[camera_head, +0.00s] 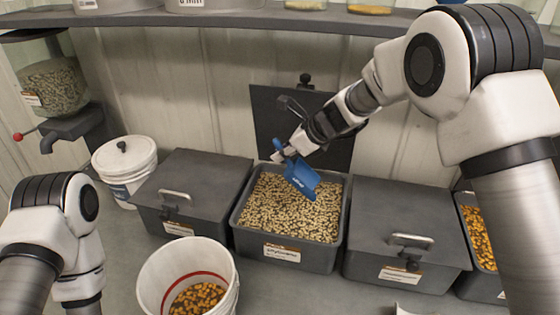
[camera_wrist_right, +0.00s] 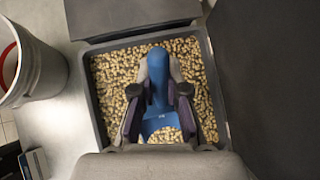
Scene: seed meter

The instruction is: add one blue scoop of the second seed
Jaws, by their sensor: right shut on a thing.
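The blue scoop (camera_head: 302,180) is in my right gripper (camera_head: 285,155), which is shut on its handle. The scoop is tilted over an open grey bin (camera_head: 288,256) of pale, mottled seeds (camera_head: 262,205). In the right wrist view the scoop (camera_wrist_right: 158,88) stands between the fingers of the gripper (camera_wrist_right: 159,95), above the seeds (camera_wrist_right: 105,75). I cannot tell whether the scoop touches the seeds or how full it is. A white bucket (camera_head: 224,258) with a red line inside holds orange-brown seeds (camera_head: 197,298). My left gripper is out of view.
Closed grey bins stand left (camera_head: 205,180) and right (camera_head: 405,225) of the open one. The open bin's dark lid (camera_head: 335,140) stands up behind it. Orange seeds (camera_head: 480,235) fill a bin at far right. A lidded white pail (camera_head: 125,160) and a seed dispenser (camera_head: 52,88) are at left.

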